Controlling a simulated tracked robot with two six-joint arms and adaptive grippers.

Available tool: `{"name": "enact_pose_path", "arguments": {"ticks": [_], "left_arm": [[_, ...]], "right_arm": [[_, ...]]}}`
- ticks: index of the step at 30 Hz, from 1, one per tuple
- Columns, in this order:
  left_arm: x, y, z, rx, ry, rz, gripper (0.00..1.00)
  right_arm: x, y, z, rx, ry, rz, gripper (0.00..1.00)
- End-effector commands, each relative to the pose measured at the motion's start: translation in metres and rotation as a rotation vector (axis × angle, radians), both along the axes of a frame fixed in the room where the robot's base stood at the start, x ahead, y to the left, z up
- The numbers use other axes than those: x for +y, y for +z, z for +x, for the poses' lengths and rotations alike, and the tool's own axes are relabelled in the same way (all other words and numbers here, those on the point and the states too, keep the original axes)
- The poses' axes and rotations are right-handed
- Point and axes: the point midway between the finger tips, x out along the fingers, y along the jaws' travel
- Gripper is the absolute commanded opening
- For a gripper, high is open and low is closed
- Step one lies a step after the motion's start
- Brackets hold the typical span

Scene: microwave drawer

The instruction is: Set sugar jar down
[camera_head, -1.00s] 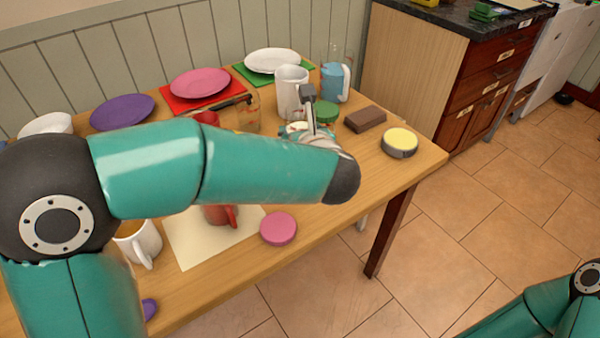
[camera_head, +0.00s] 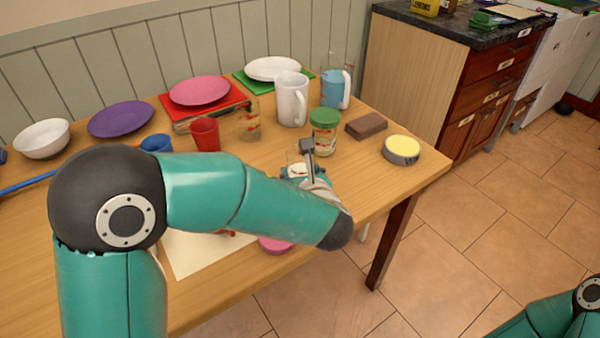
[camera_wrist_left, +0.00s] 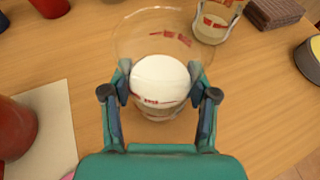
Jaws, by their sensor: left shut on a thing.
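The sugar jar (camera_wrist_left: 160,78) is clear glass with red marks and white contents. It is between the two fingers of my left gripper (camera_wrist_left: 160,90) in the left wrist view, and the gripper is shut on it. In the head view the jar (camera_head: 298,170) is mostly hidden behind my left gripper (camera_head: 305,178) and forearm. I cannot tell whether its base touches the table (camera_head: 365,180). My right gripper is out of view; only part of my right arm shows at the bottom right.
A green-lidded jar (camera_head: 324,132) stands just behind the held jar. A brown block (camera_head: 366,125) and a yellow-topped tin (camera_head: 402,150) are to its right. A white pitcher (camera_head: 291,100) and a red cup (camera_head: 205,134) stand behind. A pink disc (camera_head: 275,245) lies near the front edge.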

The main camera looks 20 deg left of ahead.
Motion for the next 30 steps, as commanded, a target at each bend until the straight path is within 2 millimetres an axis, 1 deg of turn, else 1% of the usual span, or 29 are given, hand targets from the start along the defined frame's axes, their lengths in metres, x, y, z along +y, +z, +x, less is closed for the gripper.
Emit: {"name": "enact_pose_path", "arguments": {"ticks": [2, 3, 7, 8, 16, 20, 23, 26, 30], "left_arm": [[0.0, -0.002, 0.0, -0.001, 0.0, 0.0, 0.16], [0.0, -0.003, 0.0, 0.0, 0.0, 0.0, 0.6], [0.0, -0.002, 0.0, 0.0, 0.0, 0.0, 0.82], [0.0, -0.002, 0.0, 0.0, 0.0, 0.0, 0.84], [0.0, -0.001, 0.0, 0.0, 0.001, 0.0, 0.84], [0.0, 0.002, -0.001, 0.0, 0.0, 0.0, 0.84], [-0.005, 0.006, -0.009, -0.001, -0.001, -0.001, 0.84], [-0.013, 0.012, -0.022, -0.001, -0.002, 0.0, 0.84], [-0.026, 0.024, -0.045, -0.002, -0.004, -0.001, 0.84]], "right_arm": [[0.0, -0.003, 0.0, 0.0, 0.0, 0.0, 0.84], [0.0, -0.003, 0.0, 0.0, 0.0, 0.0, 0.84], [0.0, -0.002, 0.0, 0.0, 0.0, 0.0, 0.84], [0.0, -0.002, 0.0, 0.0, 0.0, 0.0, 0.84], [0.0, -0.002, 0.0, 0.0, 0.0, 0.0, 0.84], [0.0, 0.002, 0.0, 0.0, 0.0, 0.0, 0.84], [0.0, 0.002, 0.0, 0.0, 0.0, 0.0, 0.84], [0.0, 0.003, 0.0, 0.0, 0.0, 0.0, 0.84], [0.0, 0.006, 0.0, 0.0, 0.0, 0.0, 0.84]]}}
